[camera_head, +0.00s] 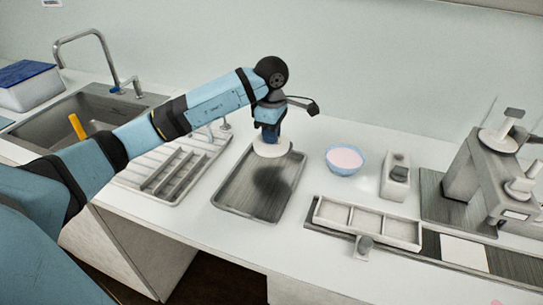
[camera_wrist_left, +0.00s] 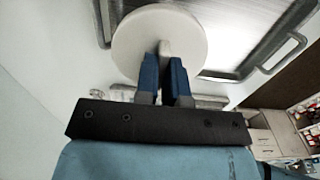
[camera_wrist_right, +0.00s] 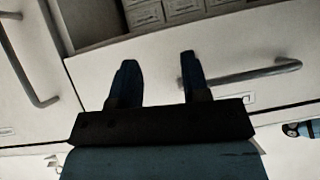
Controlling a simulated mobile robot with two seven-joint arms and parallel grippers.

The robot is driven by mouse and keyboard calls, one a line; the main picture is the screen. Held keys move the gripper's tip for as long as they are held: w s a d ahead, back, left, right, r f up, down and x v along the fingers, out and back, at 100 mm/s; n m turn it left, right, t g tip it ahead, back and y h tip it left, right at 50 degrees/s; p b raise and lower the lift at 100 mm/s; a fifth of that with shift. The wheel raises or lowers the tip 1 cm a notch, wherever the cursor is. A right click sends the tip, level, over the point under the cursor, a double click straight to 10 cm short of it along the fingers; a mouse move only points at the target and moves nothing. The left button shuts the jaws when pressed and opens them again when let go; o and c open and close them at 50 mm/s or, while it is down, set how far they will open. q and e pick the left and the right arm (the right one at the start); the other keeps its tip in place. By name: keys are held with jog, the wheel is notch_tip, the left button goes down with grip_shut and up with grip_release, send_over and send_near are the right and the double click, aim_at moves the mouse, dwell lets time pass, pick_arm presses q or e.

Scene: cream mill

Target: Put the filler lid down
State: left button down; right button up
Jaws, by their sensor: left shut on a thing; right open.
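The filler lid is a pale round disc (camera_head: 271,149) with a raised grip; it also fills the upper middle of the left wrist view (camera_wrist_left: 150,40). My left gripper (camera_head: 268,134) is shut on the lid's grip, with its blue fingers on both sides of it in the left wrist view (camera_wrist_left: 164,75). The lid is over the back part of the grey metal tray (camera_head: 235,195), with a dark shadow on the tray below. I cannot tell whether it touches the tray. My right gripper (camera_wrist_right: 157,75) is open and empty, in front of drawer fronts.
A blue bowl with pink contents (camera_head: 345,160) and a small grey device (camera_head: 395,178) stand right of the tray. A slotted rack (camera_head: 172,172) is left of it. A divided tray (camera_head: 366,222) is at the front right, the grey machine (camera_head: 490,170) far right, the sink (camera_head: 80,118) far left.

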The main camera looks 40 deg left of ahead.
aim_at(272, 166)
pick_arm(q)
jog(key=shift+f, duration=3.6)
jog(key=shift+f, duration=0.15)
jog(key=c, duration=1.2)
grip_release()
notch_tip(272, 166, up, 12)
jog(key=shift+r, duration=0.15)
